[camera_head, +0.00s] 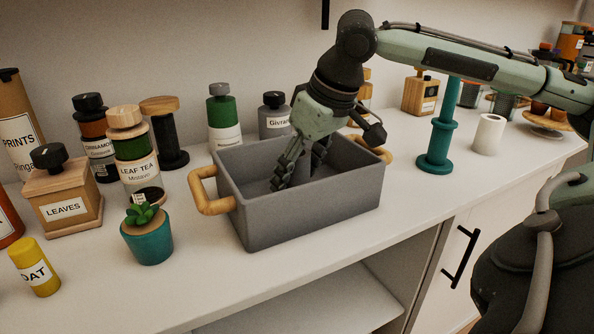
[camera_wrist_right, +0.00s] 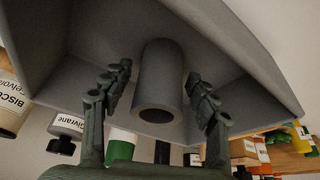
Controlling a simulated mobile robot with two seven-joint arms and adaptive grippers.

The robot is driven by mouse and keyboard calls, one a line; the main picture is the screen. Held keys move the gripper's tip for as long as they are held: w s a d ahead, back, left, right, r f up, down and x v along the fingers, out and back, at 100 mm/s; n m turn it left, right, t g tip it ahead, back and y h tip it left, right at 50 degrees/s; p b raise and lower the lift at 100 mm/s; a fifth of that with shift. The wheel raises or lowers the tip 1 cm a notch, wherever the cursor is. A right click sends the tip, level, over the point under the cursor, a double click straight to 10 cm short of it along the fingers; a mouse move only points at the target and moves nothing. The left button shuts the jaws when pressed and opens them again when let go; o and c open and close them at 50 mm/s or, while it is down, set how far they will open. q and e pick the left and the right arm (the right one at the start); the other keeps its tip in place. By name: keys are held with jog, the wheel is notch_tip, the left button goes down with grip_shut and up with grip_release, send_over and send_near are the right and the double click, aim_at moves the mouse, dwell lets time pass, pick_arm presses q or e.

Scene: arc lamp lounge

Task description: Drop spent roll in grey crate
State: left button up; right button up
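The grey crate (camera_head: 322,217) with wooden handles stands on the white counter. Its inside walls fill the upper part of the right wrist view (camera_wrist_right: 226,40). My right gripper (camera_head: 303,172) reaches down into the crate, fingers spread. In the right wrist view a grey hollow roll (camera_wrist_right: 159,80) is between the fingers (camera_wrist_right: 162,88), with a visible gap on each side. The roll is inside the crate, its open end towards the camera; whether it rests on the floor is unclear. In the head view the crate wall and gripper hide it. My left gripper is out of view.
A teal potted succulent (camera_head: 147,240) stands just left of the crate. Jars and a leaves box (camera_head: 66,205) fill the left and back. A teal stand (camera_head: 438,145) and a white roll (camera_head: 488,134) stand to the right. The counter front (camera_head: 220,290) is clear.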

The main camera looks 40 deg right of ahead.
jog(key=shift+r, duration=0.25)
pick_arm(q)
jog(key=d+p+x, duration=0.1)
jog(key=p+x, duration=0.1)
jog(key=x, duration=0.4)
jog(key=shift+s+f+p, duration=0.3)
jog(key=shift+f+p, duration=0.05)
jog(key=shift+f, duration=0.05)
pick_arm(e)
jog(key=v, duration=1.1)
jog(key=shift+s+r, duration=0.25)
jog(key=shift+r, duration=0.1)
jog(key=shift+f, duration=0.1)
